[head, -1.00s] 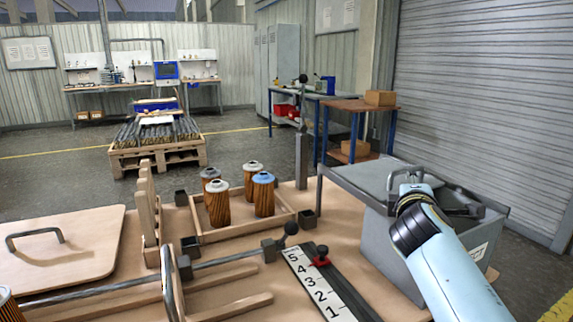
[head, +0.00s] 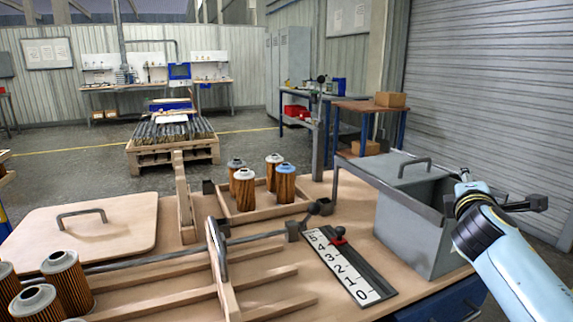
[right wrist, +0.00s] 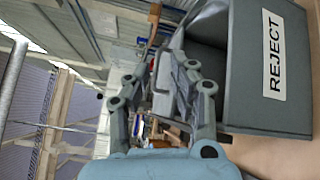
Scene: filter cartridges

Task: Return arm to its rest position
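My right gripper (head: 500,190) is at the right of the head view, just beside the grey bin (head: 418,222), with its fingers spread and nothing between them. In the right wrist view, the open fingers (right wrist: 165,65) show in front of the bin, whose label reads REJECT (right wrist: 274,55). The bin's grey lid (head: 404,170) with a handle shows at its top. My left gripper is in neither view.
Several filter cartridges (head: 244,187) stand in a wooden tray (head: 268,213); more (head: 66,280) stand front left.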

